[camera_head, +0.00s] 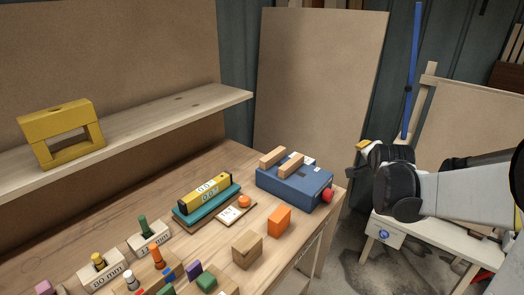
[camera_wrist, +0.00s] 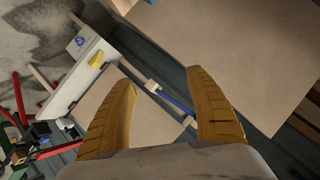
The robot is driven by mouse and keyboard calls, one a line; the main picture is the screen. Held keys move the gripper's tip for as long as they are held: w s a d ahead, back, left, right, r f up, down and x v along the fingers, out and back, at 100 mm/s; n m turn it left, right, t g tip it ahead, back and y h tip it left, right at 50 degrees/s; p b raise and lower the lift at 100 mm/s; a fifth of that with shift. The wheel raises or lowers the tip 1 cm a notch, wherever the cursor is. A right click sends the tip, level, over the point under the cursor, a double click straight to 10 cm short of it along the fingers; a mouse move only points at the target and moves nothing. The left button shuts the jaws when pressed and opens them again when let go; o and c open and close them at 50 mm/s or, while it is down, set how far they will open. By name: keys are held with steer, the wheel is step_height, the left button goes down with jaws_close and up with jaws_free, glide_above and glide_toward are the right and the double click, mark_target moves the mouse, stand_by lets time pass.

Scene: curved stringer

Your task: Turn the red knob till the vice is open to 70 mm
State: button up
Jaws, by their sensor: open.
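The vice (camera_head: 292,187) is a blue block near the right end of the workbench, with two pale wooden jaws (camera_head: 281,161) on top and a gap between them. Its red knob (camera_head: 327,196) is on the right end face, by the bench edge. My gripper (camera_head: 362,146) is up and to the right of the knob, apart from it, past the bench edge. In the wrist view its two yellow fingers (camera_wrist: 160,80) are spread with nothing between them. The vice and knob do not show in the wrist view. I cannot read the opening.
An orange block (camera_head: 279,221) and a wooden block (camera_head: 247,250) stand in front of the vice. A yellow-and-teal gauge (camera_head: 206,193) lies to its left. A shelf (camera_head: 150,125) holds a yellow frame (camera_head: 62,133). A white side table (camera_head: 385,234) stands right of the bench.

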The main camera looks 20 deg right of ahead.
steer(key=w+d+r+n+t+h, duration=0.3)
steer(key=w+d+r+n+t, duration=0.45)
steer(key=d+r, duration=0.35)
steer(key=n+g+y+p, duration=0.2)
steer(key=n+g+y, duration=0.5)
steer(key=n+y, duration=0.9)
glide_toward(332, 196)
steer(key=m+y, duration=0.1)
steer(key=b+x, duration=0.3)
steer(key=x, duration=0.7)
steer(key=shift+w+f, duration=0.25)
steer(key=shift+w, duration=0.05)
steer(key=shift+w+a, duration=0.1)
steer(key=shift+w, duration=0.15)
steer(key=c, duration=1.2)
